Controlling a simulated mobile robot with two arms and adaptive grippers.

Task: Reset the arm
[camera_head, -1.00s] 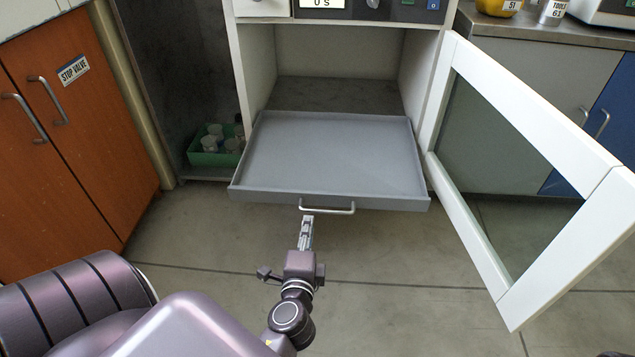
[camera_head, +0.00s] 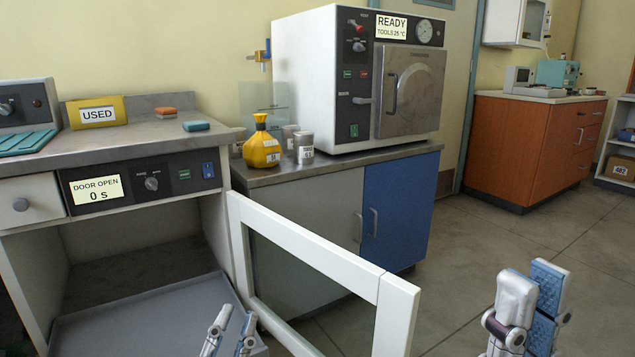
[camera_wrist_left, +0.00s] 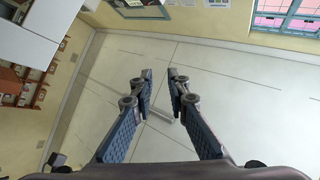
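My left gripper (camera_head: 233,322) is at the bottom of the head view, in front of the pulled-out grey tray (camera_head: 140,318) of the incubator. In the left wrist view its two fingers (camera_wrist_left: 160,74) stand apart with nothing between them, so it is open and empty. My right gripper (camera_head: 531,285) is raised at the lower right of the head view. Its fingers overlap from this side, so I cannot tell its opening; I see nothing held. The incubator's panel (camera_head: 95,189) reads "DOOR OPEN 0 s".
The white-framed glass door (camera_head: 310,250) stands wide open between my two grippers. To the right are a blue cupboard (camera_head: 400,215) and the white "READY" machine (camera_head: 320,80), with a yellow flask (camera_head: 262,146) beside it. Open floor (camera_head: 450,275) lies at the right.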

